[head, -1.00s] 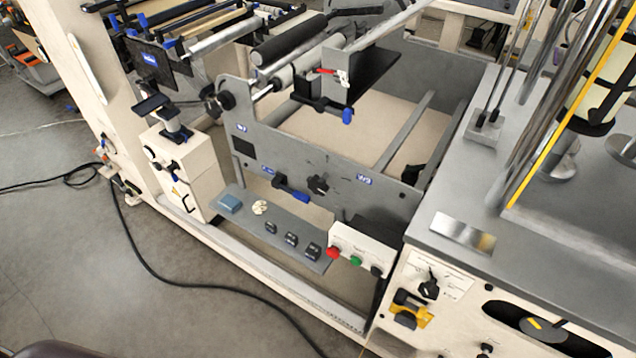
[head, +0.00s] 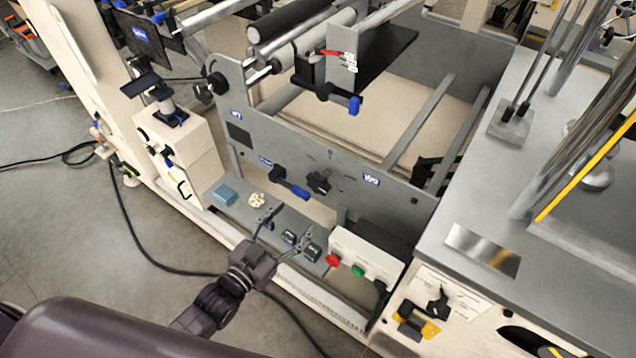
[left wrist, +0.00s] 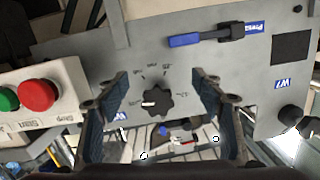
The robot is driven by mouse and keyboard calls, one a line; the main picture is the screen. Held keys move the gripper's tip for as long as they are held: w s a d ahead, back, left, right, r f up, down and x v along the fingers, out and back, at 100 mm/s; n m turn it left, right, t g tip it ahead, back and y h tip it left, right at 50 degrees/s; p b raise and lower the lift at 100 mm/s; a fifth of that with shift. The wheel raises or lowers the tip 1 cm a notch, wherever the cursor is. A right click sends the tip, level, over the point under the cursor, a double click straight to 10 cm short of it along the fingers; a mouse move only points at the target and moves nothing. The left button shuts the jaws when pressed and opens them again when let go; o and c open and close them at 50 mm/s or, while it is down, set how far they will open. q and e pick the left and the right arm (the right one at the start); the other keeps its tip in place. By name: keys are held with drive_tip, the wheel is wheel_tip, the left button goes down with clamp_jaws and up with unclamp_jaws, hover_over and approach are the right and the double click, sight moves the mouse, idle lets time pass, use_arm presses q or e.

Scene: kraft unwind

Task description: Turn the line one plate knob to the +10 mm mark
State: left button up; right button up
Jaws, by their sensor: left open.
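The plate knob (head: 318,182) is a black lobed knob on the grey front panel, with small marks around it. In the left wrist view the knob (left wrist: 158,103) shows a white pointer towards picture left; the mark labels are too small to read surely. My left gripper (head: 284,230) is open and empty, low in front of the panel, over the small shelf. In the left wrist view its fingers (left wrist: 160,78) frame the knob on both sides, apart from it. My right gripper is not in view.
A blue-handled lever (head: 290,188) sits left of the knob. A button box (head: 368,262) with red and green buttons stands to the right. A cable lies on the floor.

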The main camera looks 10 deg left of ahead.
use_arm(q)
drive_tip(key=t+h, duration=0.1)
approach(316, 187)
drive_tip(key=w, duration=0.2)
drive_tip(key=shift+m, duration=0.3)
drive_tip(key=x, duration=0.2)
drive_tip(key=p+x, duration=0.1)
drive_tip(key=x, duration=0.5)
drive_tip(key=shift+w+d+r, duration=0.1)
drive_tip(key=shift+d+r, duration=0.05)
drive_tip(key=shift+d, duration=0.25)
drive_tip(key=c, duration=1.2)
drive_tip(key=shift+o, duration=0.2)
drive_tip(key=shift+n+p, duration=0.35)
drive_tip(key=shift+n, duration=1.95)
drive_tip(key=o, duration=1.2)
drive_tip(key=shift+c, duration=0.2)
